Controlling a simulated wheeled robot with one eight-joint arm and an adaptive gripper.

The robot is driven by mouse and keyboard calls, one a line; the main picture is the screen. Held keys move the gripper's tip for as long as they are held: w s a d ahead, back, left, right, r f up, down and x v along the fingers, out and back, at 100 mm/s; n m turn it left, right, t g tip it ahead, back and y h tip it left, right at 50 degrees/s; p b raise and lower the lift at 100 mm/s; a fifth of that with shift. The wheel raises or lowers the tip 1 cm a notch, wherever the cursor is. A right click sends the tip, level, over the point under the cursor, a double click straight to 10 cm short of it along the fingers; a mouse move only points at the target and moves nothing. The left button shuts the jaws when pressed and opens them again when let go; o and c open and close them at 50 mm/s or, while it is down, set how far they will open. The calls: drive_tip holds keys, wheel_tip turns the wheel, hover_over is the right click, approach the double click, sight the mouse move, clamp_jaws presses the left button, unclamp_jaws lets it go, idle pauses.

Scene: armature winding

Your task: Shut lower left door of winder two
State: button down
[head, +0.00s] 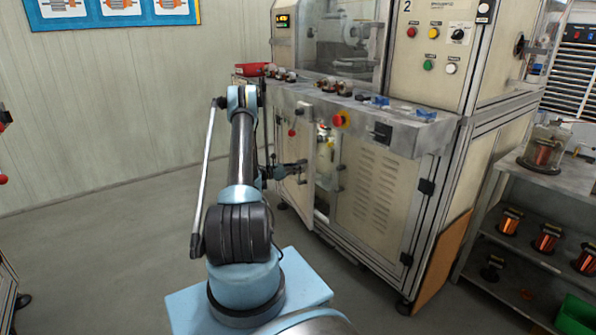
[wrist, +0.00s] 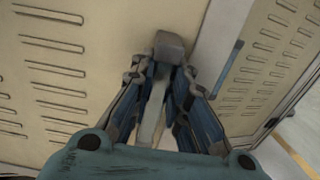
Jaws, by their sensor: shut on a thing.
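Winder two (head: 445,60) stands right of centre in the head view, marked with a 2. Its lower left door (head: 292,205) is a pale panel standing ajar, with part of the cabinet's inside (head: 325,150) showing beside its right edge. My gripper (head: 302,168) is at this door. In the wrist view my gripper (wrist: 163,110) is shut on a grey handle (wrist: 170,45) in front of a cream panel with vent slots (wrist: 60,80). The fingers hide part of the handle.
The vented lower right door (head: 375,190) looks shut. A worktop (head: 390,125) with small parts juts above the doors. A shelf (head: 530,255) with copper coils and a green bin (head: 577,315) stand at right. Floor at left (head: 100,240) is clear.

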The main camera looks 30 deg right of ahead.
drive_tip(key=s+d, duration=0.1)
drive_tip(key=d, duration=1)
drive_tip(key=shift+d, duration=0.35)
drive_tip(key=shift+r, duration=0.1)
drive_tip(key=c, duration=1.5)
unclamp_jaws()
drive_tip(key=shift+a, duration=0.1)
drive_tip(key=a, duration=0.4)
drive_tip(key=w+a, duration=0.1)
drive_tip(key=a, duration=0.3)
drive_tip(key=w+a, duration=0.1)
drive_tip(key=a, duration=0.2)
drive_tip(key=shift+a, duration=0.4)
